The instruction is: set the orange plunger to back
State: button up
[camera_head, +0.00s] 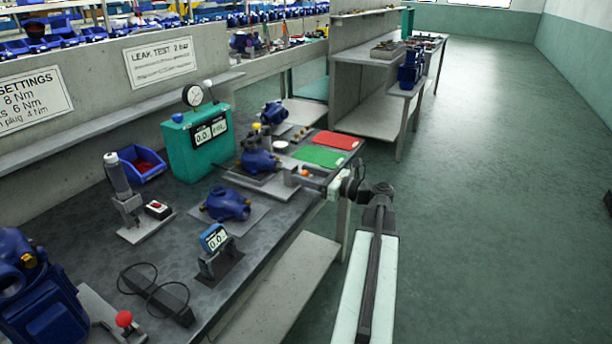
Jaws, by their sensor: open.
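A small orange part, which looks like the orange plunger (305,172), sits at the right end of the grey fixture (268,181) near the table's edge. A blue pump body (260,161) rests on that fixture. My gripper (340,186) is at the table's right edge, just right of the orange part and apart from it in the picture. It is open, with nothing seen between its fingers. The fingers are small and dark here, and the plunger's exact position along its travel is too small to tell.
A green tester (197,145) with a gauge stands behind the fixture. A red mat (336,140) and a green mat (319,156) lie behind the plunger. Another blue pump body (228,205) and a small display (214,238) stand nearer. The floor (480,200) at right is clear.

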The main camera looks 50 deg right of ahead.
grip_shut()
dwell(1.5)
